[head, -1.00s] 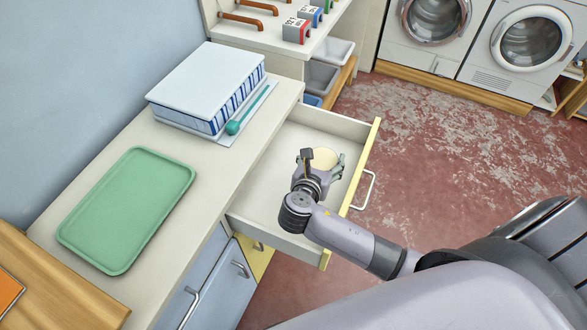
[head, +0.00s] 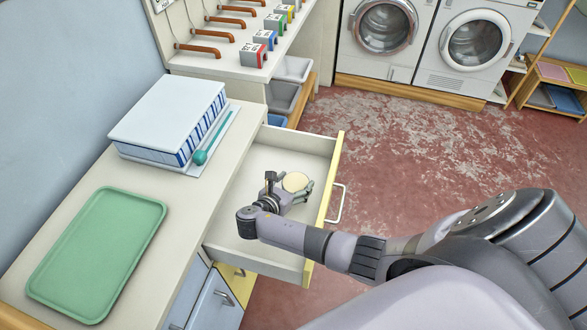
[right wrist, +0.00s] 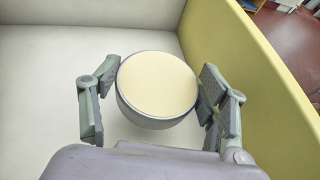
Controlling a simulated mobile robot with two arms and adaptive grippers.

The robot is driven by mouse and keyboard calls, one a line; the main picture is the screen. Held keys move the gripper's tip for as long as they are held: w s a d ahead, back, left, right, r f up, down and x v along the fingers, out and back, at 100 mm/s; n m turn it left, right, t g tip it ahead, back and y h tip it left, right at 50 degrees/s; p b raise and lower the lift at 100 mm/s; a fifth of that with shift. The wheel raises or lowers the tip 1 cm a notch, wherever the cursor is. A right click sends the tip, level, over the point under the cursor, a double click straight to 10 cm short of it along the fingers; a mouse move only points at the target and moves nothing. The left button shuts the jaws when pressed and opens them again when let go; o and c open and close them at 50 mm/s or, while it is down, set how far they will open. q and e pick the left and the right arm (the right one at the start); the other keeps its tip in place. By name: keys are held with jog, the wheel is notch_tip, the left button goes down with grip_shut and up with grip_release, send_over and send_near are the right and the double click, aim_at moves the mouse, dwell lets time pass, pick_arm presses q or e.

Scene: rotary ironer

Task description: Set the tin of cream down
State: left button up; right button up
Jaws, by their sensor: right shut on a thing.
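The tin of cream (head: 295,181) is a round, pale cream-topped tin with a grey rim, inside the open drawer (head: 262,157). In the right wrist view the tin (right wrist: 157,84) sits between the two fingers of my right gripper (right wrist: 157,92), its top facing up. My right gripper (head: 293,187) is shut on it, low in the drawer near the yellow front. I cannot tell whether the tin's base touches the drawer floor. My left gripper is not in view.
The drawer's yellow front (right wrist: 250,70) is close to the right finger. The drawer floor (right wrist: 50,70) is clear around the tin. On the counter are a green tray (head: 100,250) and a white-and-blue stack (head: 172,115) beside a teal-headed tool (head: 200,157). Washing machines stand behind.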

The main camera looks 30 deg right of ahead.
jog(key=shift+f+b, duration=0.75)
jog(key=shift+f, duration=2.1)
jog(key=o, duration=1.3)
jog(key=shift+r, duration=0.1)
jog(key=v, duration=1.2)
jog(key=shift+s+p, duration=0.1)
jog(key=shift+p, duration=0.25)
